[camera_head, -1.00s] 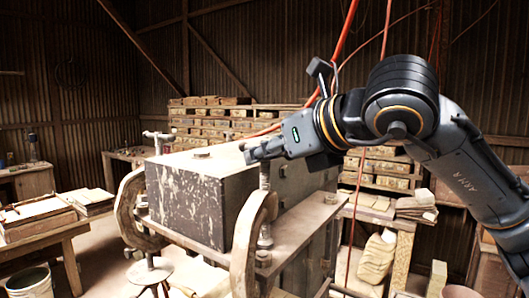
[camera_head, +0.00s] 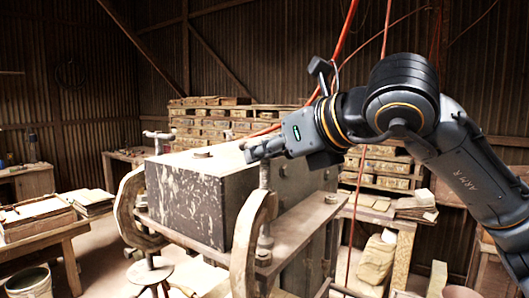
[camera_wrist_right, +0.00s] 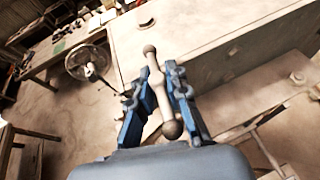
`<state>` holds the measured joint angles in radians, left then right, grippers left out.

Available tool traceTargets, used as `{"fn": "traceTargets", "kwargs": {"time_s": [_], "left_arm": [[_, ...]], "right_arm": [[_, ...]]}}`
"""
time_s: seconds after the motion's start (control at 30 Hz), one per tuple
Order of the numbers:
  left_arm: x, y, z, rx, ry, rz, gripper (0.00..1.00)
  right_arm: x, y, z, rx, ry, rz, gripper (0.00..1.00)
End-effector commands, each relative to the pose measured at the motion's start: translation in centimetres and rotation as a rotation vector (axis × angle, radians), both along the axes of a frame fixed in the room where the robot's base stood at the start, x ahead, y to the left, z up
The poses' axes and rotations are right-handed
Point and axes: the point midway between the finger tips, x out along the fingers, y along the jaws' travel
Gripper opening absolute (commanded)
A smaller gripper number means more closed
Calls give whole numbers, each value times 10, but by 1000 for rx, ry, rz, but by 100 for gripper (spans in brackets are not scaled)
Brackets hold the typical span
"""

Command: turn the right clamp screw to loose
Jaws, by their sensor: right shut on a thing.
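The right clamp screw (camera_head: 264,178) stands upright in the right C-shaped clamp (camera_head: 245,250), at the near right edge of the big dark block (camera_head: 195,203). My right gripper (camera_head: 255,151) is at the top of this screw and hides its handle in the head view. In the right wrist view, the handle is a metal bar (camera_wrist_right: 157,84) with a ball at each end. It lies between the two blue fingers, and the gripper is shut on it. My left gripper is not in view.
A left clamp (camera_head: 130,205) with its own T-handled screw (camera_head: 157,136) stands at the block's far left edge. A round stool (camera_head: 150,271) and a bucket (camera_head: 30,281) are in front. Red hoses (camera_head: 341,48) hang behind my right arm.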

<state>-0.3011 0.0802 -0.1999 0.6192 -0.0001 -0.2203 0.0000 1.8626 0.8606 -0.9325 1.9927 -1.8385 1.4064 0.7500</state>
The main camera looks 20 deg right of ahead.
Motion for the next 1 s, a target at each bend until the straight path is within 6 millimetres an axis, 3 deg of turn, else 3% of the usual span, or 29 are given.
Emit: {"fn": "traceTargets", "kwargs": {"time_s": [0.37,0.4,0.5,0.53,0.83,1.0], "left_arm": [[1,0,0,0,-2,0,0],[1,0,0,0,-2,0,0],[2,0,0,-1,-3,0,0],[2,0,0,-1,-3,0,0],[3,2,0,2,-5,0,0],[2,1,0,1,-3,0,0]], "right_arm": [[0,0,2,2,-5,2,0],[0,0,2,2,-5,2,17],[0,0,2,2,-5,2,38],[0,0,2,1,-4,2,40],[-1,-1,1,1,-2,2,40],[-16,-8,9,3,-4,2,40]]}}
